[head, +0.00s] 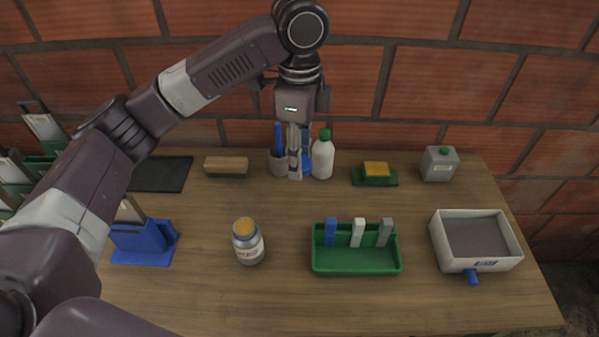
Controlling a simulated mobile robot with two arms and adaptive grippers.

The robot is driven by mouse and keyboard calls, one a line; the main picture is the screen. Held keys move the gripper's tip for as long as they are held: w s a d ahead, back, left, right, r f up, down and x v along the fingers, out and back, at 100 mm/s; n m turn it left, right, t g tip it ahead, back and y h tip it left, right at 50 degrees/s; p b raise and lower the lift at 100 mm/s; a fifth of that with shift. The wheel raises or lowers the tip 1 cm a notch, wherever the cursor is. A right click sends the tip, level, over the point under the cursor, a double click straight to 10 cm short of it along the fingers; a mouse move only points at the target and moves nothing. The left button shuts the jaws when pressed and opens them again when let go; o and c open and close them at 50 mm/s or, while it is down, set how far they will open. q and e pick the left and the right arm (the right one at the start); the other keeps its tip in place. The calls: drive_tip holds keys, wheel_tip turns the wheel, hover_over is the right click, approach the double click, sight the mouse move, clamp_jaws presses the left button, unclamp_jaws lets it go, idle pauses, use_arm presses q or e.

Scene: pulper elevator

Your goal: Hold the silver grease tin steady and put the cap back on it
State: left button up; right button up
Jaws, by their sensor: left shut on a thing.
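The grease tin (249,248) stands upright on the table, left of centre. It has a silver-grey body, a pale label and an open top showing yellow-orange grease. My left gripper (301,163) is at the back of the table, behind and to the right of the tin, pointing down. It is shut on a small round blue thing (308,167), which looks like the cap; the fingers partly hide it. No gripper touches the tin. My right gripper is not in view.
A grey cup (277,161) and a green-capped white bottle (323,158) stand close beside my left gripper. A brush (226,166), sponge (376,172), grey can (439,164), green tray (356,266), white box (474,240) and blue holder (142,244) surround free wood.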

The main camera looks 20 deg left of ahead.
use_arm(q)
drive_tip(key=shift+r, duration=0.25)
drive_tip(key=shift+s+a+f+n, duration=0.25)
drive_tip(key=shift+s+n, duration=0.1)
drive_tip(key=shift+n, duration=0.25)
drive_tip(key=s+a+f+n, duration=0.2)
drive_tip(key=s+f+n, duration=0.1)
drive_tip(key=s+n, duration=0.3)
drive_tip(key=n, duration=1)
hover_over(248, 241)
drive_tip(key=d, duration=0.3)
drive_tip(key=shift+s+a+f, duration=0.1)
drive_tip(key=shift+a+f, duration=0.05)
drive_tip(key=shift+f, duration=0.6)
drive_tip(key=shift+s+a+f, duration=0.1)
drive_tip(key=shift+f, duration=0.65)
drive_tip(key=shift+w, duration=0.1)
